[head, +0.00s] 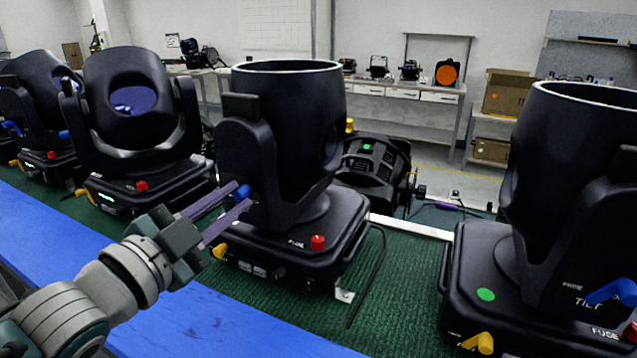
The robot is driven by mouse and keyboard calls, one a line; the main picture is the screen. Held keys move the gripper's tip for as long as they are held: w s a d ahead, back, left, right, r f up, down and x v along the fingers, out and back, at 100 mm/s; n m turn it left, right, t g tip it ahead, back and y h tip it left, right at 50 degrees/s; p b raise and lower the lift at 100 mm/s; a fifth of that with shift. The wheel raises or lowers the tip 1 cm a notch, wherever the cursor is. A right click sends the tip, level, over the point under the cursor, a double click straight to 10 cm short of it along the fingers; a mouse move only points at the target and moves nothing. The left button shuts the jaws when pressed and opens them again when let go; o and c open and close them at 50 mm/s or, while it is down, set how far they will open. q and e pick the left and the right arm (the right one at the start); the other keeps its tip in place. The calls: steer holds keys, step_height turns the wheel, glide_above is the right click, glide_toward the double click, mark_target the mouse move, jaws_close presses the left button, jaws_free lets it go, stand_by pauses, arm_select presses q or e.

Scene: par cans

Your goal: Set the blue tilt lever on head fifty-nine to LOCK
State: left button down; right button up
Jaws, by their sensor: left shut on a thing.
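A black moving head (285,140) stands upright in the middle of the head view on its black base (300,237). Its blue tilt lever (242,192) is on the left side of its yoke, mostly covered by my fingers. My left gripper (243,197) reaches in from the lower left, with its two purple fingers shut on this lever. I cannot read a number on this head, nor the lever's lock marking. My right gripper is not in view.
Another head (572,190) stands at the right with a blue lever (612,292) and a yellow lever (478,342). More heads (133,105) stand at the left. A red knob (318,242) and a yellow lever (219,250) sit on the middle base. Green matting (400,300) is clear between the bases.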

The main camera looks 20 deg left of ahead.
arm_select(q)
steer(key=c, duration=0.8)
jaws_free()
steer(key=s, duration=0.6)
steer(key=s+b, duration=0.1)
steer(key=s, duration=0.3)
steer(key=shift+a, duration=0.35)
steer(key=s+d+f+n+g+y, duration=0.1)
steer(key=s+d+f+n+g, duration=0.25)
steer(key=s+g, duration=0.4)
steer(key=s+d+f+n+g, duration=0.3)
steer(key=s+d+n+g, duration=0.2)
steer(key=s+g, duration=0.25)
steer(key=shift+t, duration=0.3)
steer(key=r+p, duration=2.1)
steer(key=s+r+p, duration=0.1)
steer(key=r+p, duration=0.9)
steer(key=shift+a+r, duration=0.15)
steer(key=shift+r, duration=0.05)
